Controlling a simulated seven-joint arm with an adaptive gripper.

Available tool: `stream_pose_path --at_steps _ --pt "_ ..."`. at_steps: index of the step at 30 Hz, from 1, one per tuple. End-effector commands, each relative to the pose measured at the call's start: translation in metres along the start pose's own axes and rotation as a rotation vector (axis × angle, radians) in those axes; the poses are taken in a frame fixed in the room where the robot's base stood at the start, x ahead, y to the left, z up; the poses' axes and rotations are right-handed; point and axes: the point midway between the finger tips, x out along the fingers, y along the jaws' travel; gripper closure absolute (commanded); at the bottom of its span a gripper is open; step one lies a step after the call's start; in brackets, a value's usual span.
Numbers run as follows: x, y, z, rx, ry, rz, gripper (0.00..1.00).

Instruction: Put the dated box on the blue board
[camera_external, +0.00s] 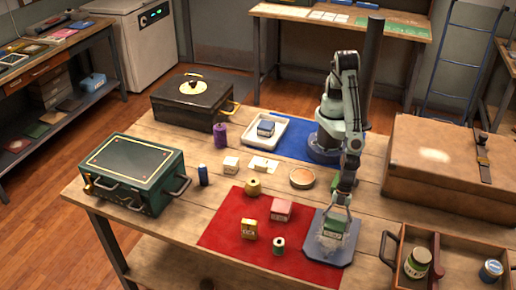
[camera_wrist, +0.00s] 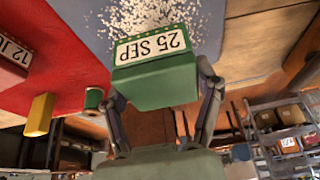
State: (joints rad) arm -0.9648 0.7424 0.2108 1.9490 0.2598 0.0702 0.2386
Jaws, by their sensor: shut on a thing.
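The dated box (camera_wrist: 155,75) is green with a white label reading "25 SEP". My gripper (camera_wrist: 163,92) is shut on it, one finger on each side. In the external view the box (camera_external: 333,227) hangs from my gripper (camera_external: 339,208), over the blue-grey board (camera_external: 347,252) at the table's front. White speckles cover part of the board, which also shows in the wrist view (camera_wrist: 90,17). I cannot tell whether the box touches the board. Another dated box, red (camera_wrist: 12,60), with a label starting "12 J", stands left of the board on the red cloth (camera_external: 228,236).
A yellow box (camera_external: 249,229) and a green spool (camera_external: 279,245) stand on the red cloth. A wooden tray (camera_external: 455,258) with tins and a big brown case (camera_external: 440,170) lie to the right. A white tray (camera_external: 285,143) sits farther back on a blue mat (camera_external: 292,149).

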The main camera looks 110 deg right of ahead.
Motion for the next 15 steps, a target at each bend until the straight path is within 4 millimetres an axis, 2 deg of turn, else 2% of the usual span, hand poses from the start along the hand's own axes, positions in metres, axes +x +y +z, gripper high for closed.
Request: stream_pose_path --at_steps 1,4,15 --pt "0.009 0.0 0.006 -0.001 -0.006 0.001 0.74" --pt "0.019 0.001 0.01 0.0 -0.004 0.001 0.74" --pt "0.023 0.001 0.012 0.0 -0.003 0.001 0.74"
